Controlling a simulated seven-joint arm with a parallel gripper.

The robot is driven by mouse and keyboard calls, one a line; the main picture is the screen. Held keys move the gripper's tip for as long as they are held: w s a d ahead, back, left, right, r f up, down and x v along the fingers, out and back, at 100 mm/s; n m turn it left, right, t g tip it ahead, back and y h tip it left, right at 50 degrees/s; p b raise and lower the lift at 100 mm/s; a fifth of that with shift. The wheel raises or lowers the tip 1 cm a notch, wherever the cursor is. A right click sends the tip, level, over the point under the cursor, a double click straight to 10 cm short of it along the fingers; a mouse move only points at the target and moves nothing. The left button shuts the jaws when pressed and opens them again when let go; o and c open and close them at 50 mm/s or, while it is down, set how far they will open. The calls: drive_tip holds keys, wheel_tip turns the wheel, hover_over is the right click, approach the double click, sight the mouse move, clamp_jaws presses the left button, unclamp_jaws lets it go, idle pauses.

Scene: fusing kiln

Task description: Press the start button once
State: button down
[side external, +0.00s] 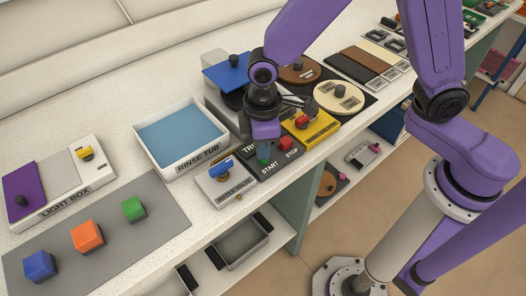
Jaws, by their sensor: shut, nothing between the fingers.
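The dark control panel (273,169) sits near the front edge of the counter and carries the labels START and STOP. The green start button (263,157) is on its left part, partly covered from above by my gripper. The red stop button (284,143) is to its right. My gripper (265,141) is shut and empty, pointing down right over the green button. I cannot tell from this view whether the fingertips touch it or whether the button is pushed in.
A yellow box (322,129) with a red knob stands close on the right. The water valve (224,184) and the rinse tub (180,137) are on the left. Farther left are the light box (63,188) and a grey mat (110,232) with coloured blocks.

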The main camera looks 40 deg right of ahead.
wheel_tip(320, 180, up, 8)
drive_tip(key=shift+f, duration=0.2)
idle(0.7)
drive_tip(key=shift+d, duration=0.1)
drive_tip(key=s+d+r, duration=0.2)
drive_tip(key=s+d, duration=1.5)
drive_tip(key=d, duration=0.2)
drive_tip(key=shift+s+r+n, duration=0.25)
drive_tip(key=shift+n, duration=0.05)
drive_tip(key=shift+w, duration=0.1)
